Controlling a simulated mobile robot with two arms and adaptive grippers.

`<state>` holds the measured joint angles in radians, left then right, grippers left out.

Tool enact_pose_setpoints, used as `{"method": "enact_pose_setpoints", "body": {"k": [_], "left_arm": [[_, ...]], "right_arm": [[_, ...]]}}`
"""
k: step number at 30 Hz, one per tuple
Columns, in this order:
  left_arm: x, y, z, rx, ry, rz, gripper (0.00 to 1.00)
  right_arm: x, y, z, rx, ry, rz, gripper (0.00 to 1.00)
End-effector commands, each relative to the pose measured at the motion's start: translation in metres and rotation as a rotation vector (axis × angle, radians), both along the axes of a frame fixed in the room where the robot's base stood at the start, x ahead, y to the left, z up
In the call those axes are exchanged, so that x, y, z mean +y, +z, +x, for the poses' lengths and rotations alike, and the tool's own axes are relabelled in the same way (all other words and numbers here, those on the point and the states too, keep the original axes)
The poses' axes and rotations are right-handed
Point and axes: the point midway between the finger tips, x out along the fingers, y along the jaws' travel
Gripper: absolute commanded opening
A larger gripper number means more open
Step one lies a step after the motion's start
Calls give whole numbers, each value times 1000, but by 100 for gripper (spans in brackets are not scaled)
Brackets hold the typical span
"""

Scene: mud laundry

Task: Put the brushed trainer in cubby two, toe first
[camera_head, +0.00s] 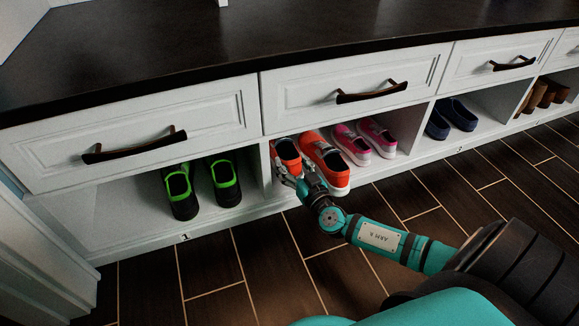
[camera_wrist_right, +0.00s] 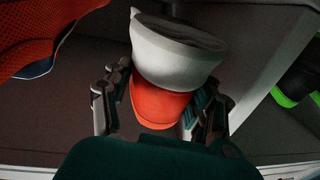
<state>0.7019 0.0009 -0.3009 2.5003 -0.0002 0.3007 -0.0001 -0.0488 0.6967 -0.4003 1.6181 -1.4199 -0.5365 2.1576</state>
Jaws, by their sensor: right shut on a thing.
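An orange trainer (camera_head: 287,152) is at the left side of the cubby marked 2, next to the divider. My right gripper (camera_head: 299,183) reaches in from the front and is shut on its near end. In the right wrist view, the fingers (camera_wrist_right: 155,112) hold both sides of the trainer's orange end (camera_wrist_right: 158,103), and its pale sole (camera_wrist_right: 172,52) shows above. The gripper hides part of the trainer in the head view, and I cannot tell its far end. A second orange trainer (camera_head: 327,160) stands just to the right. My left gripper is not in view.
Pink shoes (camera_head: 352,143) fill the right of the same cubby. Black-and-green shoes (camera_head: 203,188) stand in cubby one, beyond the divider (camera_wrist_right: 262,60). Blue shoes (camera_head: 452,117) and brown boots (camera_head: 543,95) stand farther right. Drawers with dark handles (camera_head: 371,92) are above. The front floor is clear.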

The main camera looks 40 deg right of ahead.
Motion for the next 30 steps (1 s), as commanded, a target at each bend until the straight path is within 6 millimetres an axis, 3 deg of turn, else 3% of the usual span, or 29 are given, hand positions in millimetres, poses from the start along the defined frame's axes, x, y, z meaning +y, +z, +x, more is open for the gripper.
{"method": "enact_pose_setpoints", "body": {"k": [5, 12, 20, 21, 26, 30], "left_arm": [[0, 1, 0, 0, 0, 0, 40], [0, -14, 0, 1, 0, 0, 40], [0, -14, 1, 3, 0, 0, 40], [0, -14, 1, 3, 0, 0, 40], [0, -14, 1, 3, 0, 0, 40], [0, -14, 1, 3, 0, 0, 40]], "right_arm": [[-2, 0, 17, -2, 0, 1, 14], [-2, -32, 17, 0, -1, -1, 14], [-3, -35, 17, -1, -1, -1, 14], [-2, -37, 16, 3, 0, 0, 60], [-2, -37, 16, 2, 0, 0, 81], [-2, -36, 16, 2, 0, 0, 82]]}}
